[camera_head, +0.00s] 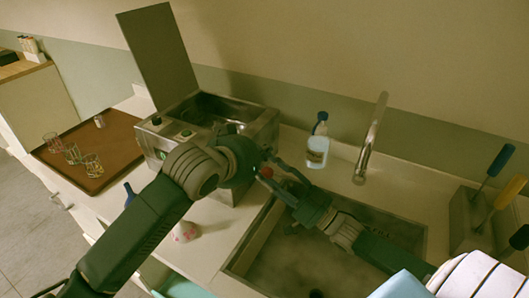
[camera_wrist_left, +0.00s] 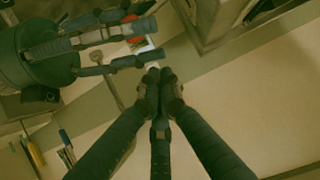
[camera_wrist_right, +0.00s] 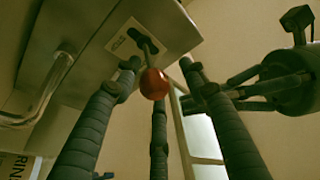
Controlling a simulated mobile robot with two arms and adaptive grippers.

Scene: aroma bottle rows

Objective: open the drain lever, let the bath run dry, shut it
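The metal bath (camera_head: 262,124) stands on the counter with its lid (camera_head: 160,55) raised. The drain lever's red ball knob (camera_head: 266,172) shows at its side; in the right wrist view the knob (camera_wrist_right: 154,83) sits on a short stem from a labelled plate (camera_wrist_right: 150,38). My right gripper (camera_wrist_right: 162,75) is open, its fingers spread around the knob with gaps visible. My left gripper (camera_head: 272,160) is beside the right one, near the bath's side. In the left wrist view its fingertips (camera_wrist_left: 160,78) are together with nothing seen between them. The bath's water level is hidden.
A sink (camera_head: 240,262) with a tap (camera_head: 372,135) lies right of the bath, under my right arm. A bottle with a blue top (camera_head: 317,150) stands behind it. A brown tray (camera_head: 117,133) with wire-like holders is left. Coloured-handled tools (camera_head: 497,160) stand far right.

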